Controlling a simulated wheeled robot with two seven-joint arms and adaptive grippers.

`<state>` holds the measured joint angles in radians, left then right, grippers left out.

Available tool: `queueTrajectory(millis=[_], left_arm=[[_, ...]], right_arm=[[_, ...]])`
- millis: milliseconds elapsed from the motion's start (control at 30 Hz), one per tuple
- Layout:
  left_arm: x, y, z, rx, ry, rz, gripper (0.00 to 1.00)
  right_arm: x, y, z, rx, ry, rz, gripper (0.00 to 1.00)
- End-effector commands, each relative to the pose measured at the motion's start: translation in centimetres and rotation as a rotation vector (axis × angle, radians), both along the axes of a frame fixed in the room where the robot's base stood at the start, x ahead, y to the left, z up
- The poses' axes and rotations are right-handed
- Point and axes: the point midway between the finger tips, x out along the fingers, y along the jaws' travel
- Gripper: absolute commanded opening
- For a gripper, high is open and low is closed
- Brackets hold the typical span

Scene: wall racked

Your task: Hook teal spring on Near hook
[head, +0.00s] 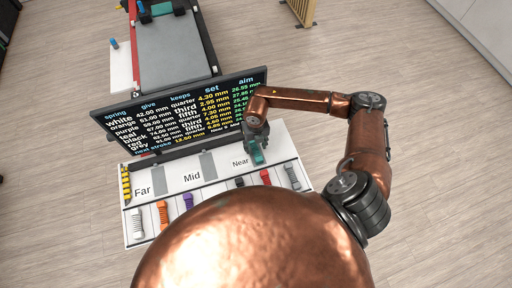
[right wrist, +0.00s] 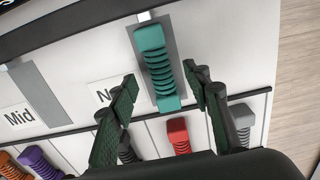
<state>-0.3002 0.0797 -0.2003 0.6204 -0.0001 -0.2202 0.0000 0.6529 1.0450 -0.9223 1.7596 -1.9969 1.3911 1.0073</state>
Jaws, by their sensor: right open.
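The teal spring (head: 258,157) is at the Near position of the white board. In the right wrist view the teal spring (right wrist: 160,68) lies lengthwise over the grey Near plate (right wrist: 172,35), its upper end by the plate's top. Whether its end is seated on the hook is hidden. My right gripper (head: 256,138) is over the Near position. In the right wrist view its two fingers (right wrist: 162,85) stand apart on either side of the spring, with visible gaps. The "Near" label (head: 240,162) is partly covered in the wrist view. My left gripper is not in view.
White (head: 137,222), orange (head: 163,214), purple (head: 188,201), black (head: 239,182), red (head: 265,178) and grey (head: 291,175) springs lie in the front slots. The Mid plate (head: 208,164) and Far plate (head: 158,180) are bare. A black text screen (head: 180,108) stands behind the board.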

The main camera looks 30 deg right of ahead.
Motion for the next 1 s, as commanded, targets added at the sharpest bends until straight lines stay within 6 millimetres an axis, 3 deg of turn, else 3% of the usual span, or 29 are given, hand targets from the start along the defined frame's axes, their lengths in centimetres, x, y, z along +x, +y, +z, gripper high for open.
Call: queueTrajectory(millis=[33,600,1000], left_arm=[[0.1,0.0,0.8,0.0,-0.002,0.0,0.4],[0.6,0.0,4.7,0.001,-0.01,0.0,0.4],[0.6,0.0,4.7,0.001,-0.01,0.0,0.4]], right_arm=[[0.1,0.0,1.1,0.0,-0.002,0.0,0.44],[0.0,0.0,7.2,0.0,-0.001,0.0,0.44],[0.0,0.0,7.3,0.0,0.0,0.0,0.44]])
